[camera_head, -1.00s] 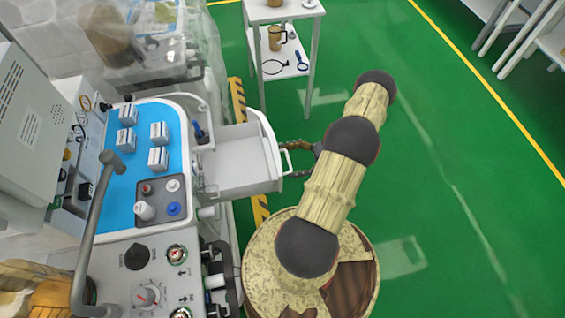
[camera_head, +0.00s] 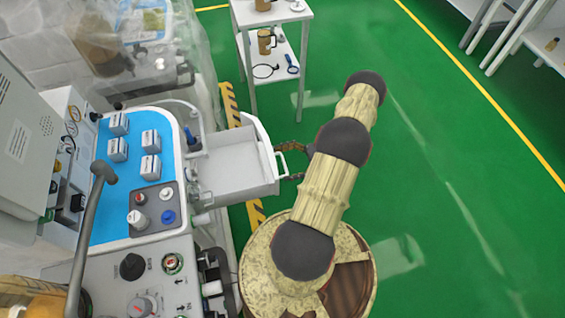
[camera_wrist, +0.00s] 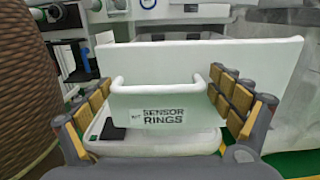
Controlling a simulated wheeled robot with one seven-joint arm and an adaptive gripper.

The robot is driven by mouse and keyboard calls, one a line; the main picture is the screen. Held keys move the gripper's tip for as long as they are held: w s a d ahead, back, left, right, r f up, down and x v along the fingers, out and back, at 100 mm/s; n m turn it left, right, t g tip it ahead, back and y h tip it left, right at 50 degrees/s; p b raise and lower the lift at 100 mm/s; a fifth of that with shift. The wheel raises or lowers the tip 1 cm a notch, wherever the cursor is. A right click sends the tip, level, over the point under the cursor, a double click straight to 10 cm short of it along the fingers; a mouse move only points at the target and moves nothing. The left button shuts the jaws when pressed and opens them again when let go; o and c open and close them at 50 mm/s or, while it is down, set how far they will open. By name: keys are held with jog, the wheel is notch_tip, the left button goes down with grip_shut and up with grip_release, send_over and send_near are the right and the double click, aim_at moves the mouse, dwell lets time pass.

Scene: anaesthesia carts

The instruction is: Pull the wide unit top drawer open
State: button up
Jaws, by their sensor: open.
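The white drawer (camera_head: 232,176) of the wide unit (camera_head: 104,258) stands well out from the unit's right side, and its empty-looking inside shows in the head view. In the wrist view its front (camera_wrist: 250,62) carries a white bar handle (camera_wrist: 165,88) and a label reading "SENSOR RINGS" (camera_wrist: 163,116). My gripper (camera_wrist: 168,92) is open, with one finger at each end of the handle. I cannot tell whether the fingers touch it. In the head view my gripper (camera_head: 290,161) is at the drawer's handle, partly hidden by my arm.
The unit's blue top (camera_head: 112,208) holds several small white boxes. A white side table (camera_head: 272,18) with mugs stands behind the drawer. White shelving is at the far upper right. The green floor right of my arm is clear.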

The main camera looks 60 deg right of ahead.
jog(key=shift+s, duration=0.1)
jog(key=v, duration=1.2)
dwell(0.4)
